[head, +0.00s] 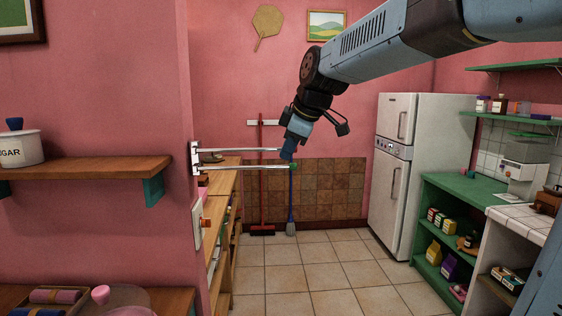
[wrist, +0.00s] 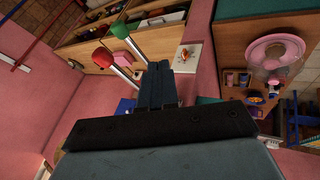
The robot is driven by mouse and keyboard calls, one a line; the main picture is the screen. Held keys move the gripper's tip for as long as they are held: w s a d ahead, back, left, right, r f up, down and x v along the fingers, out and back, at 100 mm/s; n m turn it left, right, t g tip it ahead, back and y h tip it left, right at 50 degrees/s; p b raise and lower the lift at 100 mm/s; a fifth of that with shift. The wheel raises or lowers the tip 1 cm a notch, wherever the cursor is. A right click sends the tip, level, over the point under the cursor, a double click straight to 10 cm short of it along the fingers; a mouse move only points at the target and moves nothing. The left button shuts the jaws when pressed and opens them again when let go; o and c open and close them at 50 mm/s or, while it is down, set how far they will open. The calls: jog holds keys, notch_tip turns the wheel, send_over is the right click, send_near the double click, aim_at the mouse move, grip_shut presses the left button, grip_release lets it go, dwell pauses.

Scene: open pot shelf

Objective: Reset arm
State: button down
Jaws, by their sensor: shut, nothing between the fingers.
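My arm reaches in from the upper right in the head view and bends down in the middle. My gripper (head: 287,154) points down, its fingers together and empty. In the wrist view the gripper (wrist: 155,68) shows as dark closed fingers beside two metal rods. One rod has a red tip (wrist: 101,57) and the other a green tip (wrist: 121,31). In the head view the rods (head: 235,151) stick out from the wall edge, and the gripper overlaps their ends near the green tip (head: 293,166). I cannot tell whether it touches them.
A wooden shelf (head: 85,171) with a sugar pot (head: 18,148) is at left. A fridge (head: 394,170) and green shelf unit (head: 440,228) stand at right. A broom (head: 291,205) leans at the back. The tiled floor (head: 318,270) is clear.

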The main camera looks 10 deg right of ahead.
jog(key=v, duration=0.5)
jog(key=s+d+f+m+h, duration=0.1)
jog(key=s+d+f+m, duration=0.5)
jog(key=s, duration=0.5)
jog(key=s+d+f+m+h, duration=0.2)
jog(key=s+d+f+m, duration=0.5)
jog(key=s+f+m, duration=0.2)
jog(key=shift+s+f+h, duration=0.3)
jog(key=shift+s+f, duration=0.25)
jog(key=shift+s, duration=0.5)
jog(key=shift+a, duration=0.15)
